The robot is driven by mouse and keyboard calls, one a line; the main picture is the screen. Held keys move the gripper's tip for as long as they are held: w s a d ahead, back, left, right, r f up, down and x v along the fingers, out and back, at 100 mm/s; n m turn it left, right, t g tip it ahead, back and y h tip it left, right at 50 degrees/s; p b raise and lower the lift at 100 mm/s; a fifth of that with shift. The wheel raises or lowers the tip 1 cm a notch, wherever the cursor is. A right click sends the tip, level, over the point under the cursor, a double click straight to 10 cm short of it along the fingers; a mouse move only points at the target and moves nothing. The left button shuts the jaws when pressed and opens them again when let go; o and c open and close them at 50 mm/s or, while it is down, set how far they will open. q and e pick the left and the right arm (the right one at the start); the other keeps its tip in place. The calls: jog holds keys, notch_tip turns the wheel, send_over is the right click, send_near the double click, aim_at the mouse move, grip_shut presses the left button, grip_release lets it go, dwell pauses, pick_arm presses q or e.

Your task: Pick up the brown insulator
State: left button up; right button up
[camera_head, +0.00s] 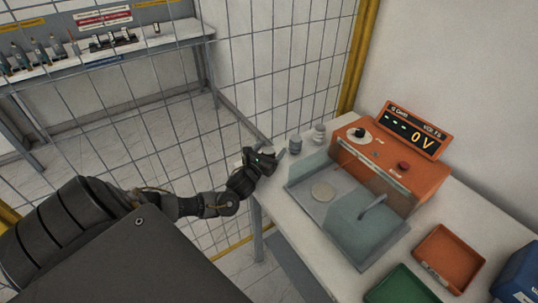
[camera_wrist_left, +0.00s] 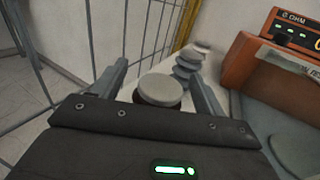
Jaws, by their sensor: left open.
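My left gripper (camera_head: 273,149) is open and empty, just left of the nearer insulator. My right gripper is out of view.
An orange tester (camera_head: 378,160) with a clear-walled test bay (camera_head: 365,225) stands right of the insulators. An orange-red tray (camera_head: 449,257), a green tray (camera_head: 398,287) and a blue bin (camera_head: 518,275) lie nearer. A wire mesh fence (camera_head: 285,75) rises behind the table (camera_head: 283,205).

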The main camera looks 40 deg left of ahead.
pick_arm(q)
jog(key=shift+w, duration=0.35)
jog(key=shift+s, duration=0.1)
jog(key=shift+c, duration=0.2)
jog(key=shift+a, duration=0.1)
jog(key=c, duration=1.2)
jog(key=shift+o, duration=0.2)
